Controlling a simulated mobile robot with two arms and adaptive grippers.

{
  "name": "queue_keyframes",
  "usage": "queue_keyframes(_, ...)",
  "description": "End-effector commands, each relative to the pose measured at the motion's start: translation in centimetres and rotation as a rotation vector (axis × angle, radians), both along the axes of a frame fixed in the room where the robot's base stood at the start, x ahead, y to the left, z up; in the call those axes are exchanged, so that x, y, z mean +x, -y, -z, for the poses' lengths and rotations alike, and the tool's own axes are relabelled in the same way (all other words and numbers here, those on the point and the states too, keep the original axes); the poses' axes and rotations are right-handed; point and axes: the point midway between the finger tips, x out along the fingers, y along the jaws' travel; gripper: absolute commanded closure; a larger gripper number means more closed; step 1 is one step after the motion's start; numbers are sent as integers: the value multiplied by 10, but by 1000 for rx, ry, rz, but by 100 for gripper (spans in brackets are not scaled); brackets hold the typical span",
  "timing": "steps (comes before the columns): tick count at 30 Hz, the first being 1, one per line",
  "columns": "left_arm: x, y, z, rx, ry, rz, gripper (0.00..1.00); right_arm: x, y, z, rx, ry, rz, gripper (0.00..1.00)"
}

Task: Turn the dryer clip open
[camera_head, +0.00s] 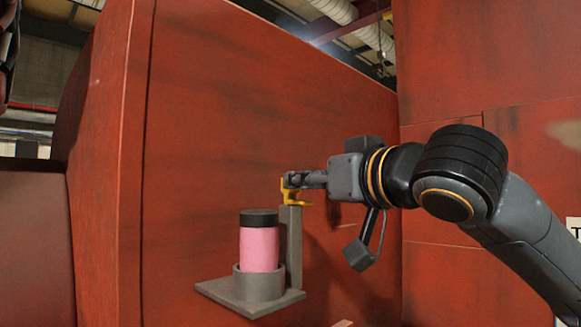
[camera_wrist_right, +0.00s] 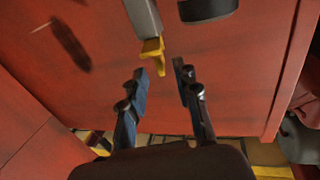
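The yellow clip (camera_head: 292,192) sits at the top of a grey upright post (camera_head: 294,245) on the red wall. A pink dryer canister with a black lid (camera_head: 259,247) stands upright in the round cup of the grey bracket (camera_head: 250,300). My right gripper (camera_head: 291,181) is at the clip in the head view. In the right wrist view, the right gripper (camera_wrist_right: 161,70) has its fingers apart. The yellow clip (camera_wrist_right: 153,52) lies between or just beyond the fingertips. Contact cannot be told. My left gripper does not show.
Red panels (camera_head: 230,130) stand behind and to the left of the bracket, with another red wall (camera_head: 490,70) to the right. Pipes (camera_head: 340,12) run overhead. The space in front of the canister looks clear.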

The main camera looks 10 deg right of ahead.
Motion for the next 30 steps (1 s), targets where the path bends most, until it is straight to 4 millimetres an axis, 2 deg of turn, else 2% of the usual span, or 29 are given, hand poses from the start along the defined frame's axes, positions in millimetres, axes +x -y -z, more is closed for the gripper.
queue_keyframes(1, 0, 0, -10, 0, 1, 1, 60, 10, -3, -4, 0, -3, 0, 69)
queue_keyframes(3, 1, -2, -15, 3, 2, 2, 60, 22, -7, -3, 0, -3, 0, 69)
queue_keyframes(9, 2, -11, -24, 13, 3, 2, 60, 43, -15, -2, 1, 0, 1, 69)
queue_keyframes(20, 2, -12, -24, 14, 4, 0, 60, 48, -17, 0, 0, 0, 0, 69)
queue_keyframes(23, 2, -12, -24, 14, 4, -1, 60, 48, -17, 0, 0, 1, 0, 85)
queue_keyframes(25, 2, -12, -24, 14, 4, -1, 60, 48, -17, 0, 0, 1, 0, 99)
queue_keyframes(30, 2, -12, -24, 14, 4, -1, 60, 48, -16, 0, 0, 1, 0, 100)
